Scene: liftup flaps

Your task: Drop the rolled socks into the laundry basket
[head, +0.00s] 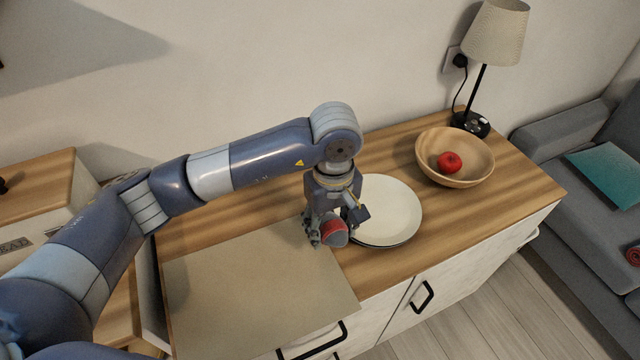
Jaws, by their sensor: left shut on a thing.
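My left gripper (332,218) points down over the wooden cabinet top and is shut on the rolled socks (336,236). The socks are a small grey and red bundle, partly hidden by the fingers. They are in front of the left part of the white plate, near the beige panel's right corner. I cannot tell whether they touch the surface below. No laundry basket is visible in the head view. My right gripper is not in view.
A white plate (392,208) lies behind and right of the gripper. A wooden bowl (438,146) holds a red apple (450,162). A lamp (497,35) stands at the back right. A beige panel (250,290) lies front left. A grey sofa (565,135) is right, beyond open floor.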

